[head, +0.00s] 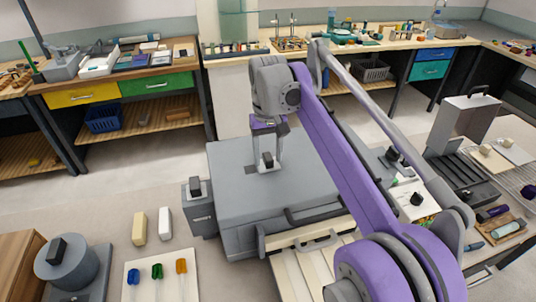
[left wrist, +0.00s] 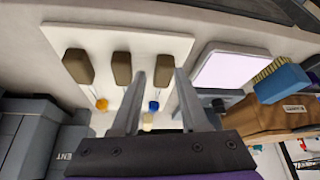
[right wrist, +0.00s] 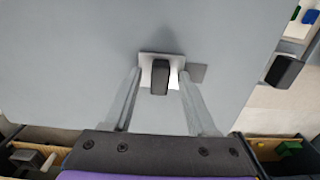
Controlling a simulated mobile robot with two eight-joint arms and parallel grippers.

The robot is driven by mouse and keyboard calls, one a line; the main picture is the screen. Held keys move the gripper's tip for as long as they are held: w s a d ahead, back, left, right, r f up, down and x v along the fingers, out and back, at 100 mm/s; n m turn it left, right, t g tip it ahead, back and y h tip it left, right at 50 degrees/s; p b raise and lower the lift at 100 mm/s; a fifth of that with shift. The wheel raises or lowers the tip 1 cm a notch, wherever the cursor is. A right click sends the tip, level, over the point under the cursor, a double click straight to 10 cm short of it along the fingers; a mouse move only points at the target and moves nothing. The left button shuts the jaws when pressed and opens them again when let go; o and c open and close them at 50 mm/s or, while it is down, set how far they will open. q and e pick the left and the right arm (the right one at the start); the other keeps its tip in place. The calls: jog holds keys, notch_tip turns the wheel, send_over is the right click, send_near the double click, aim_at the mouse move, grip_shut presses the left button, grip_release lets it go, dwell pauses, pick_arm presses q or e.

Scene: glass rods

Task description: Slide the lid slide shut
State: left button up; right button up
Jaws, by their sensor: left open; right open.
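The lid slide, a small plate with an upright dark knob (right wrist: 160,78), lies on top of the large grey box lid (head: 235,160). The knob also shows in the head view (head: 267,159). My right gripper (head: 266,168) points down over it, open, with one finger on each side of the knob and a gap on both sides. In the right wrist view, a bright patch and a darker grey square (right wrist: 198,73) lie just right of the knob. My left gripper (left wrist: 160,74) is open and empty, and shows only in the left wrist view.
A white board with coloured tools (head: 160,278) and a grey round pot (head: 66,263) stand at the front left. A small grey box with a dark knob (head: 199,208) stands beside the large box. The lid's top around the knob is clear.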

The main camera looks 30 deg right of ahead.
grip_shut()
dwell(1.3)
